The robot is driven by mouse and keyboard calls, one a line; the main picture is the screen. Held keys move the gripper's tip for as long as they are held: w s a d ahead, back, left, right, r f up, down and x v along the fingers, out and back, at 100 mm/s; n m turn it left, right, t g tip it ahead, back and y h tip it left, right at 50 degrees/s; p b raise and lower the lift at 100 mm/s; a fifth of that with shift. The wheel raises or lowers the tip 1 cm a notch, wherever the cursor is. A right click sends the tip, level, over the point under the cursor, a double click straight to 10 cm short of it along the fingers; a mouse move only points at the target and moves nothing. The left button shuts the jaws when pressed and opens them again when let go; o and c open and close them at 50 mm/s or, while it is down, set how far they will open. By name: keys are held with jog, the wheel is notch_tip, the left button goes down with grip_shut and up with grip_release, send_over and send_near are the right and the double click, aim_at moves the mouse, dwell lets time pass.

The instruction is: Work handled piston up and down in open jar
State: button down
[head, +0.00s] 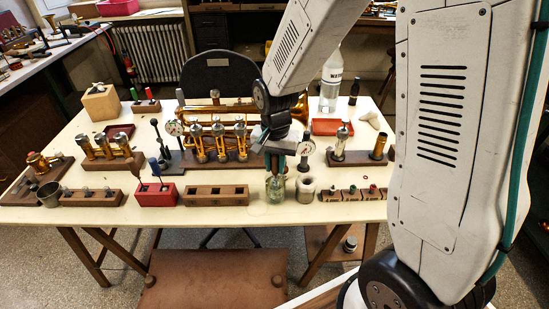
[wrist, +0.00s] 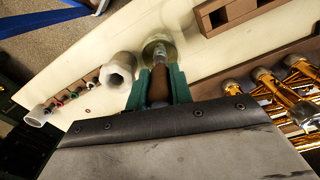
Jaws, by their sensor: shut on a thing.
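The open glass jar (head: 276,189) stands near the front edge of the table, and its round rim shows in the wrist view (wrist: 160,38). My gripper (head: 276,168) is directly above the jar, pointing down. In the wrist view its green fingers (wrist: 158,88) are shut on the brown handle (wrist: 158,84) of the piston. The piston's grey metal part (wrist: 159,57) runs from the handle toward the jar mouth and overlaps it in view. How deep the piston sits in the jar I cannot tell.
A pale round block with a hole (head: 306,188) stands close right of the jar. A brown block with square holes (head: 217,194) is to its left. A low rack of small parts (head: 351,194) is farther right. Brass horn valves (head: 220,142) stand behind.

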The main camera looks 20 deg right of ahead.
jog(key=shift+r, duration=1.7)
dwell(0.8)
